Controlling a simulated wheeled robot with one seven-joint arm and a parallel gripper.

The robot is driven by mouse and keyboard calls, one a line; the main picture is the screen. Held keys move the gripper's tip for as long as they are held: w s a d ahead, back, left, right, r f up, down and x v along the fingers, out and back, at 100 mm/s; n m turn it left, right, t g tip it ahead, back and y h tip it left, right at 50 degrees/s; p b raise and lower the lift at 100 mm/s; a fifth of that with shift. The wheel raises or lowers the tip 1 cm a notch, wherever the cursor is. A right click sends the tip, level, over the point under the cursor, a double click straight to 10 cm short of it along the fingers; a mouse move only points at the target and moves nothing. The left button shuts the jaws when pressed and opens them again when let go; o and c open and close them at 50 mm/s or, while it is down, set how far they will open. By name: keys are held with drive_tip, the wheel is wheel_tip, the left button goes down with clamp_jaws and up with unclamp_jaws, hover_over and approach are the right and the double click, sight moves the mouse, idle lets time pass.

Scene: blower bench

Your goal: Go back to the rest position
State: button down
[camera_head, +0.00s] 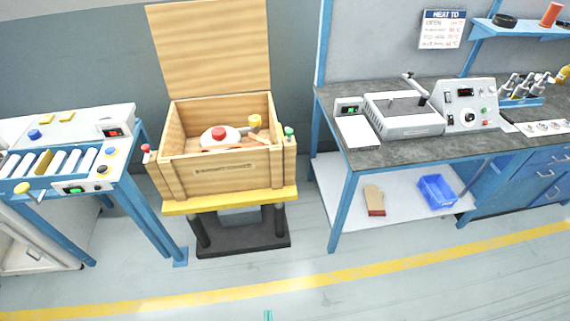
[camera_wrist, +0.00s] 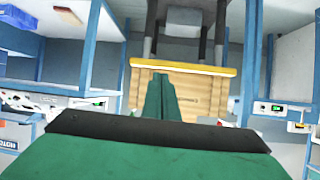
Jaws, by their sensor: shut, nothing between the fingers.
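My gripper shows in the wrist view (camera_wrist: 158,95) as dark green fingers, closed together with nothing between them. Only a small green tip of it (camera_head: 268,315) shows at the bottom edge of the head view, over the bare floor and apart from everything. In the wrist view the scene is upside down, with the wooden crate (camera_wrist: 205,92) beyond the fingers. In the head view the open wooden crate (camera_head: 225,180) stands on a yellow-edged stand, its lid (camera_head: 215,45) raised. A white round item with a red knob (camera_head: 219,134) lies inside.
A panel table (camera_head: 75,150) stands at the left. The floor in front (camera_head: 330,295) is clear, crossed by a yellow line.

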drive_tip(key=s+d+r+t+h, duration=0.1)
drive_tip(key=s+d+r+t, duration=0.2)
drive_tip(key=s+r, duration=0.9)
wheel_tip(320, 180, up, 4)
drive_tip(key=shift+d+f+m, duration=0.15)
drive_tip(key=shift+d+m, duration=0.25)
drive_tip(key=shift+d, duration=0.5)
idle(1.0)
